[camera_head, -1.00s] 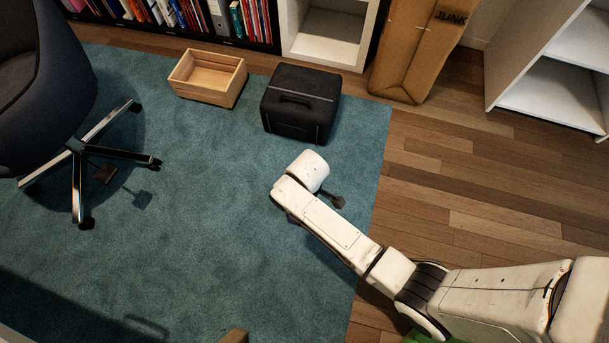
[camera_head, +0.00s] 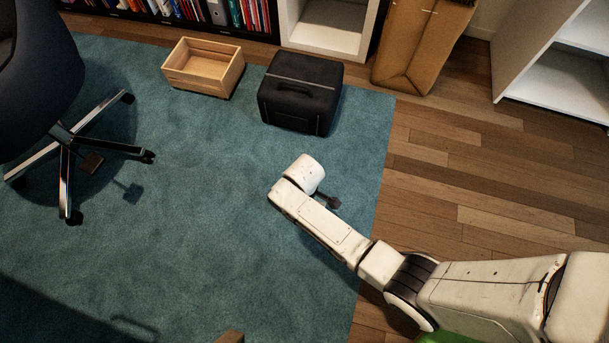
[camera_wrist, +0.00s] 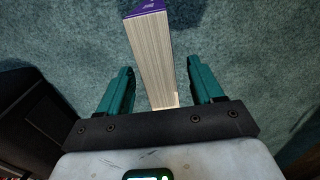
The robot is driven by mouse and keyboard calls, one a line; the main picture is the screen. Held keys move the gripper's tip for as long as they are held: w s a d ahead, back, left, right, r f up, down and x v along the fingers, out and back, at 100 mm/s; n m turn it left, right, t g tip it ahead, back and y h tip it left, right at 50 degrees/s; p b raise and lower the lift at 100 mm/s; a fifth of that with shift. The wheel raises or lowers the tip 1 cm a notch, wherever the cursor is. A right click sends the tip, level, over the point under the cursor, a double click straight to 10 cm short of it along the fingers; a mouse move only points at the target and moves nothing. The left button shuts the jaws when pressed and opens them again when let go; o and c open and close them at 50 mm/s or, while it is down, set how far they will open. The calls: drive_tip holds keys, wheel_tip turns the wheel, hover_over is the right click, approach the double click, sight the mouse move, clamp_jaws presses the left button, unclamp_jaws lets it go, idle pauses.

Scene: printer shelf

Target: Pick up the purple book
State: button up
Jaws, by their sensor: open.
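The purple book (camera_wrist: 155,60) shows in the wrist view, with its pale page edges facing the camera and a bit of purple cover at the top. It stands out over the blue-green carpet. My gripper (camera_wrist: 159,82) is open, with one teal finger on each side of the book. A gap shows between the book and each finger. In the head view, my gripper is mostly hidden by my white arm, and I cannot make out the book there.
A wooden crate (camera_head: 203,68) and a black case (camera_head: 300,92) stand on the carpet (camera_head: 190,190) beyond my arm. An office chair (camera_head: 80,150) is at the left. Open carpet lies left of my arm.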

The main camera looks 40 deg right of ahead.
wheel_tip(320, 180, down, 2)
drive_tip(key=shift+f+b, duration=0.25)
drive_tip(key=shift+b, duration=0.25)
clamp_jaws()
idle(0.5)
